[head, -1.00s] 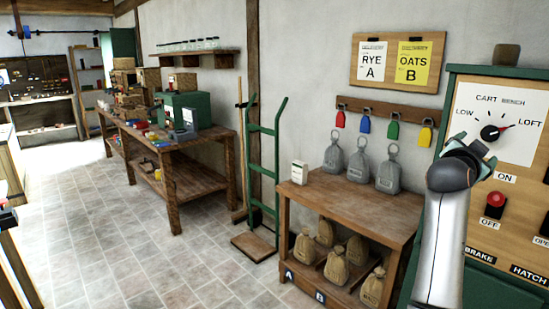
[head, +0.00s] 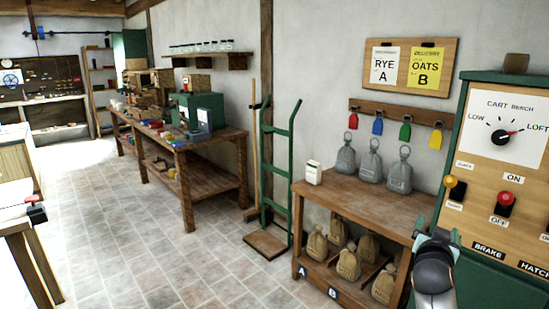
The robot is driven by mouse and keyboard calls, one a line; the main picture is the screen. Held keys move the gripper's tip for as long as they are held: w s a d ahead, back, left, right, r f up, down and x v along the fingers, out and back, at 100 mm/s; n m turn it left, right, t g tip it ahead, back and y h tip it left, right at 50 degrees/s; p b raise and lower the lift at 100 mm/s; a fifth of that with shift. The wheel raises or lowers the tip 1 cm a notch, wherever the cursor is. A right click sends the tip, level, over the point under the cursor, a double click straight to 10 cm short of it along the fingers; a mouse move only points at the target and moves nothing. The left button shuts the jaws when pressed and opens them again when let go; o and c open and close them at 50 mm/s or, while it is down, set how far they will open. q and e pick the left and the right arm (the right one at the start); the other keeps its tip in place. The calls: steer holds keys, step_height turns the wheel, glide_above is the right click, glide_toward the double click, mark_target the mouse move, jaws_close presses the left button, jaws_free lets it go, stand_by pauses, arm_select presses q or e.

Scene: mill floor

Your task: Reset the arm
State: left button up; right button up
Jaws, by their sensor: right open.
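My right arm comes up from the bottom right. Its gripper (head: 437,233) is open, with nothing seen between its teal fingertips, in front of the lower left of the green-framed control panel (head: 480,120). It overlaps the right end of the wooden sack table (head: 350,205) in the picture. I cannot tell whether it touches anything. My left gripper is not in view.
Grey weights (head: 370,160) stand on the table, sacks (head: 348,264) below. A green hand truck (head: 278,170) leans left of it. The tiled floor (head: 130,230) is clear.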

steer(key=s+a+f+n+y+p, duration=0.1)
steer(key=s+a+f+n+y, duration=0.1)
steer(key=s+a+f, duration=0.35)
steer(key=s+a+f+n+g+y+p, duration=0.1)
steer(key=s+a+f+n+y, duration=0.15)
steer(key=f, duration=0.55)
steer(key=s+a+f+n+y+p, duration=0.1)
steer(key=s+a+f+n+y, duration=0.15)
steer(key=s+f, duration=0.35)
steer(key=s+a+f+n+g+y+p, duration=0.1)
steer(key=s+a+f, duration=0.4)
steer(key=s, duration=0.5)
steer(key=s+a+f+n+g+y+p, duration=0.1)
steer(key=s+a+f+n+g+y, duration=0.1)
steer(key=s+a+f, duration=0.4)
steer(key=s+y, duration=0.1)
steer(key=s, duration=0.4)
steer(key=shift+g+y, duration=0.3)
steer(key=shift+g, duration=0.1)
steer(key=shift+s+a+f, duration=0.1)
steer(key=shift+c, duration=0.3)
